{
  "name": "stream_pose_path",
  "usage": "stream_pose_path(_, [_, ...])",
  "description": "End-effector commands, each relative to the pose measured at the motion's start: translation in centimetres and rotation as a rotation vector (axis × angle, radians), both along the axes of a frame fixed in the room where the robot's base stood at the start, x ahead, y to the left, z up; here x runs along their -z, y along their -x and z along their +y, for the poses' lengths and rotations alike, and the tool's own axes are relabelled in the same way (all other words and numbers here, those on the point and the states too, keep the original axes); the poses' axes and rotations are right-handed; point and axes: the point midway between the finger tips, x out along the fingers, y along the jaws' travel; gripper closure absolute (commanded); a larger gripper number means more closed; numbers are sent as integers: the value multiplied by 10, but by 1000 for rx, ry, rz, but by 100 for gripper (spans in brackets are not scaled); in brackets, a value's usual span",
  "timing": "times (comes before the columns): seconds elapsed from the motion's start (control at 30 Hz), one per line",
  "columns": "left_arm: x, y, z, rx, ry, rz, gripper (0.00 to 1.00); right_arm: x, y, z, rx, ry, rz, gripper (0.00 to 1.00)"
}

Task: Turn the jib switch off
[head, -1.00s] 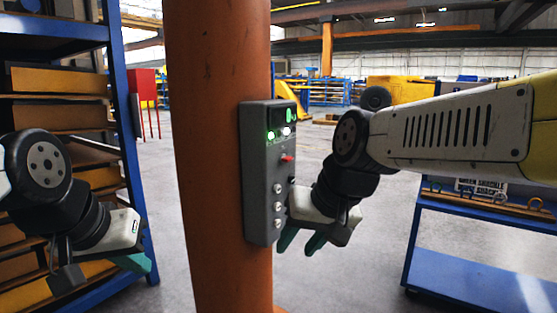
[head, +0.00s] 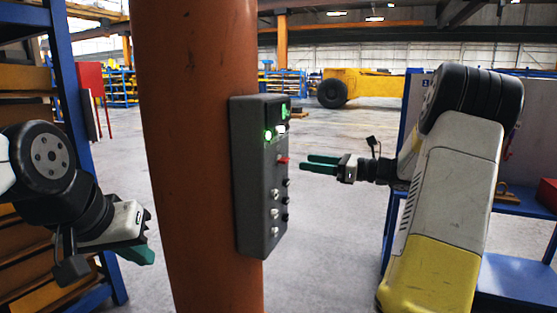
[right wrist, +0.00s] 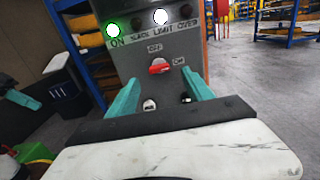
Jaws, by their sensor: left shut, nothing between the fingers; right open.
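A dark grey control box (head: 250,200) is fixed to the orange column. Its red switch (head: 283,159) sits below the lamps and also shows in the right wrist view (right wrist: 159,66). A green lamp (head: 268,135) and a white lamp (head: 281,129) are lit. My right gripper (head: 308,164) is open, to the right of the box and pointing at it at about switch height, with a gap between. In the right wrist view the red switch appears just beyond and between its green fingers (right wrist: 162,92). My left gripper (head: 143,255) is shut and empty, left of the column.
The orange column (head: 185,150) stands close in front. Several small knobs (head: 274,213) sit below the switch. A blue shelf rack (head: 65,90) is at the left, and a blue cart (head: 515,275) is at the right. Open floor (head: 340,240) lies between box and cart.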

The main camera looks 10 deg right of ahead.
Motion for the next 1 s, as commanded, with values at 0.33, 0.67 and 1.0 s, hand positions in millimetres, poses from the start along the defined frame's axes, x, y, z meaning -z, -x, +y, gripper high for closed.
stream_pose_path(0.33, [0, 0, 0, 0, 0, 0, 100, 0, -29, 46, -5, 2, 0, 40])
stream_pose_path(0.67, [0, 0, 0, 0, 0, 0, 100, 0, -41, 63, -4, 4, 0, 40])
stream_pose_path(1.0, [0, 0, 0, 0, 0, 0, 100, 0, -41, 63, -3, 4, -1, 73])
